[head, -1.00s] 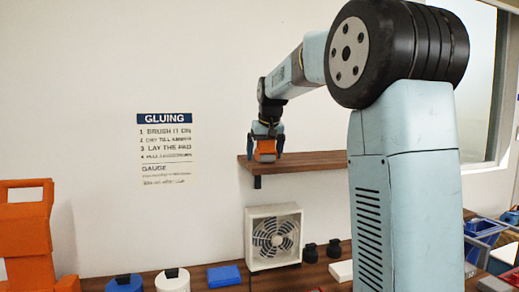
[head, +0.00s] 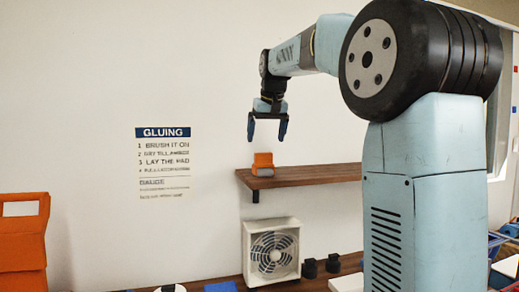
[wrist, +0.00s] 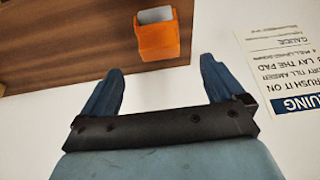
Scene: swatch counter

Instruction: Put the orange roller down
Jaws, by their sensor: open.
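The orange roller (head: 263,165) stands on the left end of the wooden wall shelf (head: 310,175). It also shows in the wrist view (wrist: 158,40), orange with a pale grey top, beyond my fingertips. My gripper (head: 267,138) is above the roller, pointing down, with its two blue fingers apart and nothing between them. A clear gap separates the fingertips from the roller. In the wrist view my gripper (wrist: 160,85) is open and empty, and the shelf (wrist: 60,50) lies behind the roller.
A gluing sign (head: 163,162) is on the wall to the left. A white fan (head: 271,252) stands on the counter below the shelf, with black items (head: 310,268) beside it. Orange bins (head: 22,245) stand at far left. The shelf right of the roller is clear.

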